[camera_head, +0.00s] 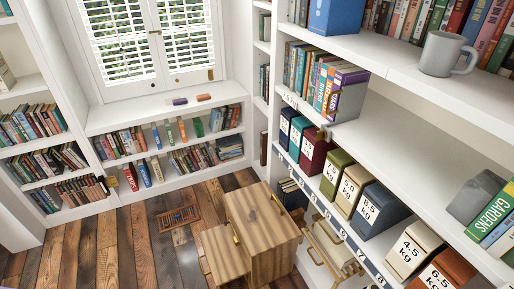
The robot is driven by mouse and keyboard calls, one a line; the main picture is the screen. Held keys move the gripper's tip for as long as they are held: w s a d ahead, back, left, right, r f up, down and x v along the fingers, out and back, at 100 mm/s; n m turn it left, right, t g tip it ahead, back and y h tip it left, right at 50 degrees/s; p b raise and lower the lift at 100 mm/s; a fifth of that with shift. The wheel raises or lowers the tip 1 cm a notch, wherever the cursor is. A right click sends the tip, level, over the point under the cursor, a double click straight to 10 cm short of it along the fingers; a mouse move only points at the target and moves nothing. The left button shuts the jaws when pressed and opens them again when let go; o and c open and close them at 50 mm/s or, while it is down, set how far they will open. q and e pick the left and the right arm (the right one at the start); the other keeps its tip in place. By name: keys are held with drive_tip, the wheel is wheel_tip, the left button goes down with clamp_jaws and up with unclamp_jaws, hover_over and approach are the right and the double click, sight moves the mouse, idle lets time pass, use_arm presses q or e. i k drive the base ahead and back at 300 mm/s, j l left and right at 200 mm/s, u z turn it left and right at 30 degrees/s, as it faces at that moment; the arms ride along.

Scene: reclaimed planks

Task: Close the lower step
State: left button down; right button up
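A wooden step unit (275,238) with striped grain stands on the plank floor at the bottom middle, beside the right-hand shelves. The front bottom of the unit is cut off by the frame edge. Neither of my grippers is in view.
Bare floor (130,240) lies to the left, with a floor vent (178,217) near the step. The right-hand shelf (400,85) holds books, weight-labelled boxes and a grey mug (447,54). Pale drawers with handles (328,245) sit low, right of the unit. A window (150,45) is behind.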

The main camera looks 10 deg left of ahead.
sight(227, 262)
drive_tip(key=u, duration=0.6)
drive_tip(key=j+z, duration=0.15)
drive_tip(key=j, duration=0.4)
drive_tip(key=j+z, duration=0.15)
drive_tip(key=j, duration=0.45)
drive_tip(key=k+j+z, duration=0.15)
drive_tip(key=j, duration=0.35)
